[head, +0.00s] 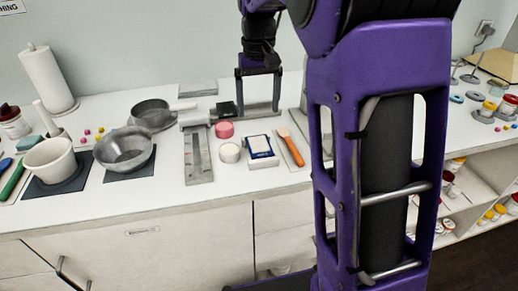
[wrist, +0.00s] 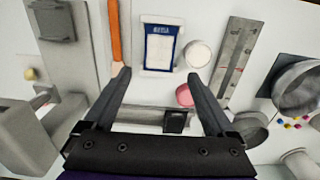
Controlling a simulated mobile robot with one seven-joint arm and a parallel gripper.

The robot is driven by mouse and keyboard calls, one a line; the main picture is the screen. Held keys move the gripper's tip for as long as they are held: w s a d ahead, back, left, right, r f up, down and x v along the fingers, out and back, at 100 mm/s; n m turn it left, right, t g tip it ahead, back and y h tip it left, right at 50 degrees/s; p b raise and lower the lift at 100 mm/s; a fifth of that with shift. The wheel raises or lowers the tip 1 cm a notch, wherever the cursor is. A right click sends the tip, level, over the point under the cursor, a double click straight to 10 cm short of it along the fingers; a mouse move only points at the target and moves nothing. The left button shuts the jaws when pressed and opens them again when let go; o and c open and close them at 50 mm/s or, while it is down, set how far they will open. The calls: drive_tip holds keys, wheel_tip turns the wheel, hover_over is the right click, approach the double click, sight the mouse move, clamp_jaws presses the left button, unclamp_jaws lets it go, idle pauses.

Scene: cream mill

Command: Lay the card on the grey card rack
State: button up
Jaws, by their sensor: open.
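A white card-like piece with a dark blue border (head: 261,146) lies flat on the counter at the middle; it also shows in the wrist view (wrist: 160,47). A long grey piece with a slot and small marks (head: 198,158) lies to its left, and at the right in the wrist view (wrist: 238,62). A low grey piece (head: 262,109) stands behind the card, below my gripper. I cannot tell for certain which grey piece is the card rack. My gripper (head: 258,73) is open and empty above the counter behind the card; its spread fingers show in the wrist view (wrist: 157,73).
An orange-handled tool (head: 291,148) lies close right of the card. A white round piece (head: 230,153) and a pink one (head: 224,130) sit to its left. A black block (head: 226,109) is behind them. Metal pans (head: 124,150) and a white pot (head: 50,161) stand further left.

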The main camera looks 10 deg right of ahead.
hover_over(259, 146)
drive_tip(key=f, duration=0.5)
drive_tip(key=shift+w+b, duration=0.35)
drive_tip(key=shift+s+f+b, duration=0.15)
drive_tip(key=shift+f+b, duration=0.2)
drive_tip(key=shift+f, duration=1)
drive_tip(key=shift+s+f+b, duration=0.1)
drive_tip(key=shift+f+b, duration=0.25)
drive_tip(key=shift+f, duration=1)
drive_tip(key=shift+r, duration=0.15)
drive_tip(key=c, duration=1.3)
